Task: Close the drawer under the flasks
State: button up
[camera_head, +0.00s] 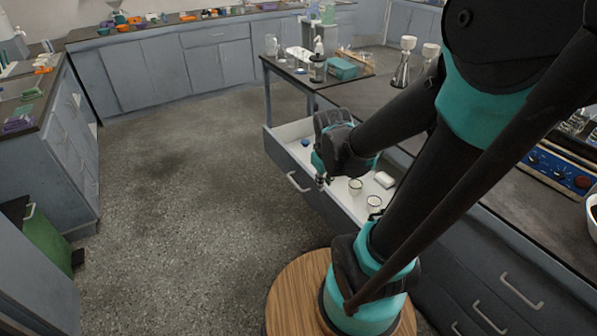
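The drawer (318,204) under the bench with the flasks is pulled out, its grey front facing the lower left. Its bar handle (298,183) is on the front, and small jars and a white item lie inside. My gripper (321,183) is over the drawer's front edge, just right of the handle. I cannot tell whether it touches the drawer, and its fingers are too small and dark to show whether they are open. Flasks (402,66) with white tops stand on the bench above. My arm hides part of the drawer and bench.
The bench top (375,93) holds a teal box (342,68) and bottles. A blue control panel (556,172) is at the right. Closed drawers (490,318) lie below right. The grey floor (170,200) left of the drawer is clear.

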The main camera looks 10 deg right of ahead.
jog(key=w+a+n, duration=0.1)
jog(key=w+n, duration=0.2)
jog(key=w+a+n+h, duration=0.1)
jog(key=w+a+n, duration=0.1)
jog(key=w, duration=0.2)
jog(key=w+a+n+g, duration=0.1)
jog(key=w+n, duration=0.2)
jog(key=shift+w+a+n, duration=0.2)
jog(key=shift+a+n, duration=0.05)
jog(key=shift+n, duration=0.05)
grip_shut()
jog(key=n+h, duration=0.2)
jog(key=n, duration=0.7)
send_near(298, 167)
jog(key=shift+g, duration=0.3)
jog(key=s+f, duration=0.1)
jog(key=f, duration=0.1)
jog(key=d+f, duration=0.1)
jog(key=f, duration=0.1)
jog(key=s+f, duration=0.1)
jog(key=f, duration=0.1)
jog(key=shift+s+d, duration=0.2)
jog(key=shift+s, duration=0.15)
jog(key=shift+w+d, duration=0.15)
jog(key=shift+d, duration=0.3)
